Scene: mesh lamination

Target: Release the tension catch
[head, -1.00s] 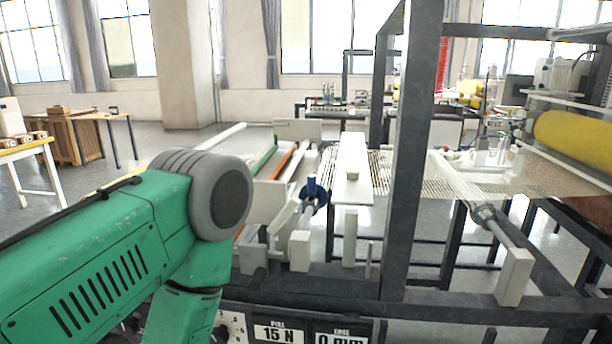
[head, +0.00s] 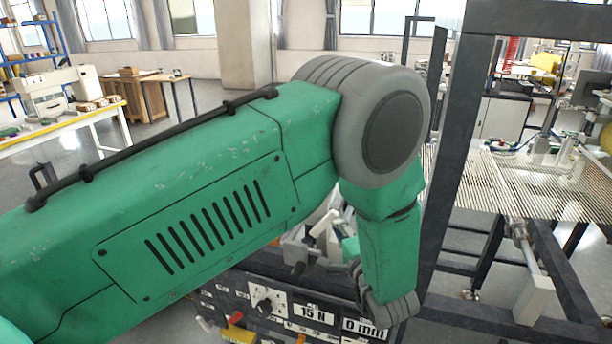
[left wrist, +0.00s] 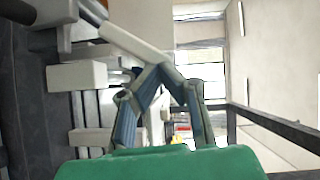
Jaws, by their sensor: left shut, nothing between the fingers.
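My left gripper (left wrist: 165,74) shows in the left wrist view with its two blue-grey fingers arched together. It is shut with nothing held. A pale diagonal bar (left wrist: 128,42) runs behind and beside the fingertips; I cannot tell whether they touch it. In the head view my green left forearm covers most of the catch area. Pale lever parts (head: 322,226) of the mechanism show just under the forearm. I cannot tell which part is the tension catch; the blue knob is hidden. My right gripper is not in view.
A dark frame post (head: 455,170) stands right of my arm. The front panel (head: 275,298) carries a dial and a "15 N" sign (head: 313,314). The mesh (head: 510,185) stretches at the right. A table (head: 60,128) stands at the far left.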

